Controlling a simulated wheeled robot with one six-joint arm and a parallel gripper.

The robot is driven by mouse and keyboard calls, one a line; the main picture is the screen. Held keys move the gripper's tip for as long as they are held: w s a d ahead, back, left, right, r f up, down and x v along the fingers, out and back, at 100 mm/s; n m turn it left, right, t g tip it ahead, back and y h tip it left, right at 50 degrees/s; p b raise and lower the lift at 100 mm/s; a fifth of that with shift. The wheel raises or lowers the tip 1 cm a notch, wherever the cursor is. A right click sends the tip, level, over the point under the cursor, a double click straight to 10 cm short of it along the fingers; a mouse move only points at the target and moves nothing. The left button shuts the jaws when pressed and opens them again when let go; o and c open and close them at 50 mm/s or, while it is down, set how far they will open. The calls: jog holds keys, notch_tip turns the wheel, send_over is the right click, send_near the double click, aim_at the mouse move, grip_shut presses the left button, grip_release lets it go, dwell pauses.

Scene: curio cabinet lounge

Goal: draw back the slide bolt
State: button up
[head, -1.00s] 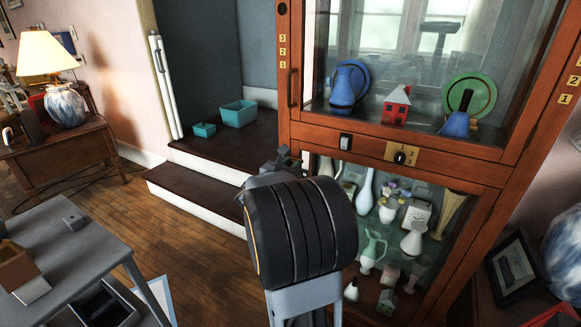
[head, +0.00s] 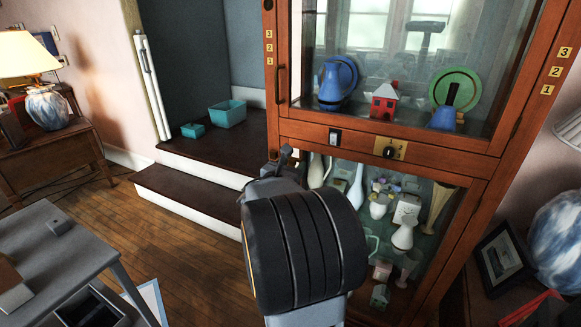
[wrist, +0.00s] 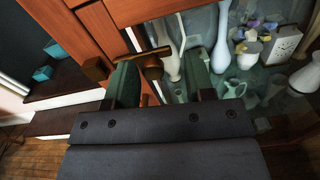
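The slide bolt is brass and sits on the wooden edge of the cabinet's lower glass door; its bar and knob (wrist: 152,63) show in the wrist view. A brass block (wrist: 95,69) sits left of the knob, beyond the left finger. My gripper (wrist: 162,78) is open, its two green fingers apart, with the knob showing in the gap between them. Contact with the knob cannot be told. In the head view my gripper (head: 285,160) is at the cabinet's left edge, and my own wrist hides the bolt.
The cabinet (head: 440,160) has an upper glass case and a lower one full of vases and small ornaments (head: 405,235). A carpeted step (head: 190,185) with teal boxes (head: 228,112) is to the left. A grey table (head: 60,250) stands at the lower left, with wooden floor between.

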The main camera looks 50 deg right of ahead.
jog(key=shift+w+a, duration=0.1)
jog(key=shift+a, duration=0.1)
jog(key=shift+a, duration=0.3)
jog(key=p+v, duration=0.3)
jog(key=v, duration=1)
